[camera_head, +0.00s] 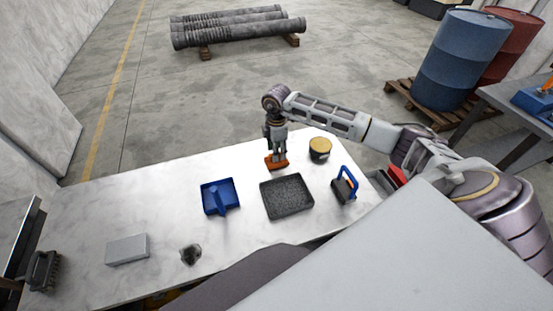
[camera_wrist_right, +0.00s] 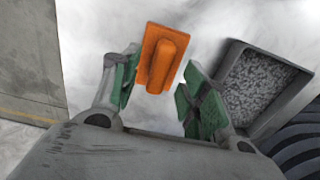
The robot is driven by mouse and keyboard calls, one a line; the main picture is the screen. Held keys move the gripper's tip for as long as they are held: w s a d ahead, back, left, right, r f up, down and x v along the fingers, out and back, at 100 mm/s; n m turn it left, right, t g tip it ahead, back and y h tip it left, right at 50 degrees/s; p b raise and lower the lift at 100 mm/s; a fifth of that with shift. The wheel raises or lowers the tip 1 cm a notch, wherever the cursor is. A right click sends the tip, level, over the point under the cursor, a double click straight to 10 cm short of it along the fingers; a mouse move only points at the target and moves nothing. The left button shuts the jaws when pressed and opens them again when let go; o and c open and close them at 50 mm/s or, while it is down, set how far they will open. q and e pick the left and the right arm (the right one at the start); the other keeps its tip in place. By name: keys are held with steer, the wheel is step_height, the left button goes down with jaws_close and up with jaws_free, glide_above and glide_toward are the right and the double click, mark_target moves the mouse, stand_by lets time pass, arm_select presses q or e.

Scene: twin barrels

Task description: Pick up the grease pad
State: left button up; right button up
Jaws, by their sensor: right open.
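An orange pad with a raised grip on top (camera_head: 277,162) lies on the pale table near its far edge; I take it for the grease pad. My right gripper (camera_head: 276,153) points down right above it. In the right wrist view the orange pad (camera_wrist_right: 161,58) shows ahead of and between the two green-padded fingers (camera_wrist_right: 158,84). The fingers are apart, with a gap on both sides of the pad. I cannot tell how far their tips are above the table. My left gripper is not in view.
On the table (camera_head: 160,190) a dark tray with grey granules (camera_head: 287,196) stands close by. A blue tray (camera_head: 219,196), yellow-topped tin (camera_head: 320,149), blue-handled tool (camera_head: 344,185), grey block (camera_head: 127,249), dark lump (camera_head: 191,254) and black brush-like thing (camera_head: 42,270) also lie there.

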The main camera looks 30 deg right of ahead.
mark_target(270, 165)
steer(key=shift+f, duration=1.5)
jaws_close()
